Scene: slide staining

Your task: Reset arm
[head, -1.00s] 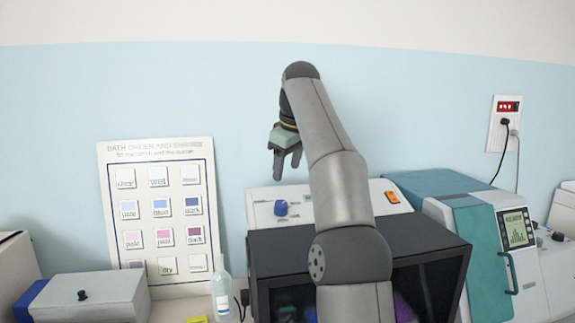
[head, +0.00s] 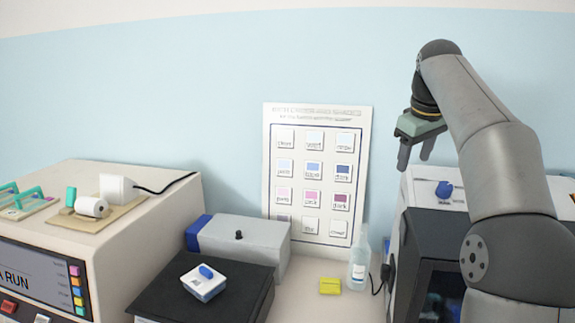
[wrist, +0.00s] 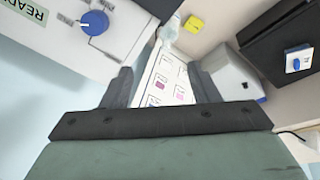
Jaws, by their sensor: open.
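My gripper (head: 414,155) hangs from my raised arm at the right of the head view, fingers pointing down. It is open and empty, in front of the blue wall and above the left edge of a dark-fronted machine (head: 428,262) with a blue knob (head: 444,189). In the wrist view my gripper (wrist: 160,88) spans the lower middle, with its two dark fingers apart. Nothing lies between them but the background chart (wrist: 163,80). The blue knob also shows at the upper left of the wrist view (wrist: 95,22).
A colour chart (head: 268,165) leans on the wall. Before it stand a clear bottle (head: 358,265), a yellow block (head: 330,286) and a grey box (head: 245,238). A black box (head: 240,295) bears a small white block with a blue top (head: 204,280). A beige machine (head: 130,235) stands left.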

